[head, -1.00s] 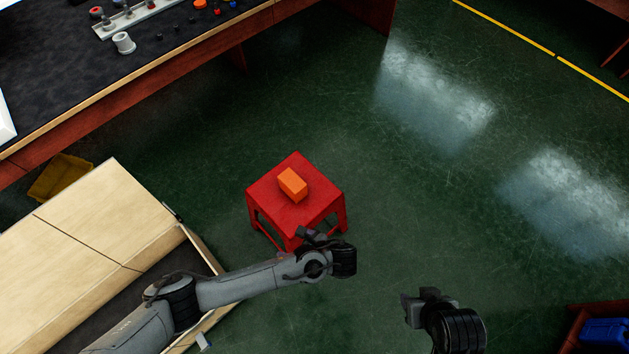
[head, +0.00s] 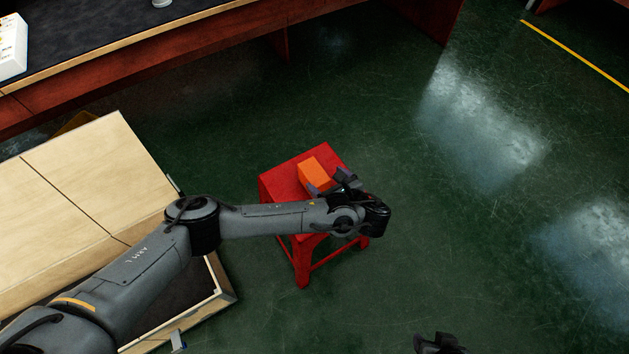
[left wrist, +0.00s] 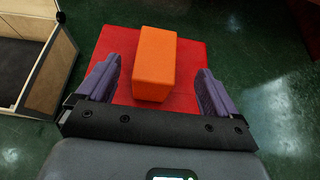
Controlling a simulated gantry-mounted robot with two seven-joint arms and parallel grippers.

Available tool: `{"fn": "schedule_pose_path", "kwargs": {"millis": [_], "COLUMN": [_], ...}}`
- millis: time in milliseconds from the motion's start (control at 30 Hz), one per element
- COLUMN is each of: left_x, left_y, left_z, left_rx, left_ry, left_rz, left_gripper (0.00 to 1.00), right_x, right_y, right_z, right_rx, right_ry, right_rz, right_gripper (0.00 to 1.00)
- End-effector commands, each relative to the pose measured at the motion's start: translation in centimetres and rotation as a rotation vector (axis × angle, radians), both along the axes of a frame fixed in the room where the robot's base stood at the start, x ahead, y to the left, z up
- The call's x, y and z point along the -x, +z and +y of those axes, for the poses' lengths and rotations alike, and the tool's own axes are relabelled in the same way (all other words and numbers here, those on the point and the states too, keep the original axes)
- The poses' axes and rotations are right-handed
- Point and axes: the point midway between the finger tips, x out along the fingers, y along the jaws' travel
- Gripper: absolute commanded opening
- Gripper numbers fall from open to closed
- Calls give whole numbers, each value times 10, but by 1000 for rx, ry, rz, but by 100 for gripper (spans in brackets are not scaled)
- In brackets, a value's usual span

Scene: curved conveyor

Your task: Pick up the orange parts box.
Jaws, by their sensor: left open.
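The orange parts box (head: 314,173) sits on the red stool (head: 283,183). In the left wrist view the box (left wrist: 154,62) stands on the red stool top (left wrist: 118,42), between and just beyond the two fingers. My left gripper (head: 345,178) is at the near right side of the box in the head view, over the stool. It also shows in the left wrist view (left wrist: 154,92), open, with a finger on each side and space between each finger and the box. Only a small dark part of my right gripper (head: 438,344) shows at the bottom edge; its jaws are unclear.
A wooden crate (head: 75,178) with an open dark section lies left of the stool. A long dark-topped workbench (head: 110,50) runs along the upper left. The green floor (head: 440,240) to the right of the stool is clear.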

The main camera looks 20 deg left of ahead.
Motion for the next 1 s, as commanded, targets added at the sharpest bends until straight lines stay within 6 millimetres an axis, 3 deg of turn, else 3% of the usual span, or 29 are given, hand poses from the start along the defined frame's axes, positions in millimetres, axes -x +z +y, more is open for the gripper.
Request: {"fn": "schedule_pose_path", "kwargs": {"millis": [100,367,700,1000], "left_x": [-9,-17,-34,-38], "left_y": [-12,-20,-41,-42], "left_z": [13,24,50,56], "left_rx": [-1,-1,0,0], "left_ry": [2,2,3,0], "left_rz": [0,1,-1,2], "left_gripper": [94,94,94,94], "right_x": [0,0,0,0], "right_y": [-12,-22,-54,-57], "right_z": [1,2,1,-1], "right_rx": [-3,-8,-4,5], "right_ry": [-2,-5,-3,3], "right_rz": [0,1,3,2], "right_gripper": [43,43,43,43]}}
